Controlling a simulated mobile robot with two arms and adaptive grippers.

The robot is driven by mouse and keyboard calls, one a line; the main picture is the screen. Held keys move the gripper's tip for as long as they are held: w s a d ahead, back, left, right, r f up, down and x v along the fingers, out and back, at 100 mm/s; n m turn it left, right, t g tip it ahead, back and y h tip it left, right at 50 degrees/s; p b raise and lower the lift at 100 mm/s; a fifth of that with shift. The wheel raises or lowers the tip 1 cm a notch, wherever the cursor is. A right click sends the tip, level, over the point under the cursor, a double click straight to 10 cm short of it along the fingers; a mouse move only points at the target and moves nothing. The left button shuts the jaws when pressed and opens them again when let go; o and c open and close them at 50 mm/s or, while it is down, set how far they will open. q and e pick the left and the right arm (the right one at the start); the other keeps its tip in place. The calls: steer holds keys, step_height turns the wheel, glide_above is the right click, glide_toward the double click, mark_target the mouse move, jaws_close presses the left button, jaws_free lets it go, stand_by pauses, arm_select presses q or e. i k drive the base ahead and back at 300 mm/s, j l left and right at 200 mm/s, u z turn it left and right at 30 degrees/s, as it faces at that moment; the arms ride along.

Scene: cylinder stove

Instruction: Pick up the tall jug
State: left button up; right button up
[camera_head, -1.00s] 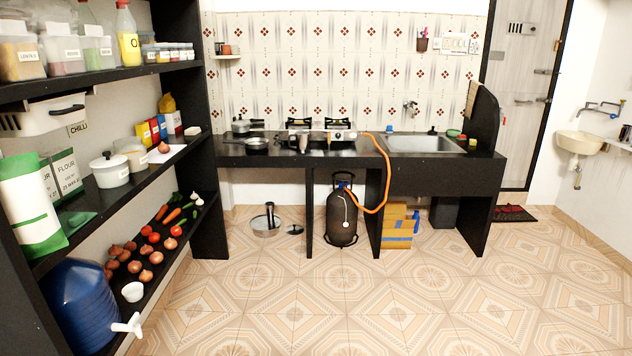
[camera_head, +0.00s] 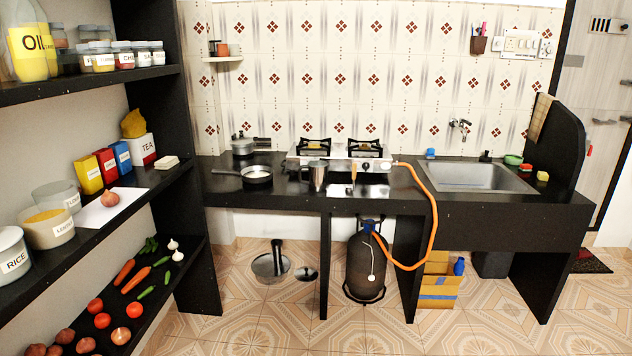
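A tall steel jug (camera_head: 318,176) stands upright on the black counter (camera_head: 270,194), in front of the left part of the stove (camera_head: 340,153). A dark pan (camera_head: 256,174) with its handle to the left sits to the left of the jug, apart from it. Neither of my grippers shows in the head view.
A lidded pot (camera_head: 242,146) stands behind the pan. An orange hose (camera_head: 432,225) runs from the stove to a gas cylinder (camera_head: 366,264) under the counter. A sink (camera_head: 475,178) is at the right. Black shelves (camera_head: 150,178) stand at the left. The floor before the counter looks clear.

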mark_target(317, 169)
steer(key=i+j+u, duration=0.1)
steer(key=i+u, duration=0.15)
steer(key=i, duration=0.75)
steer(key=i+l+u, duration=0.15)
steer(key=i+u, duration=0.15)
steer(key=i, duration=0.7)
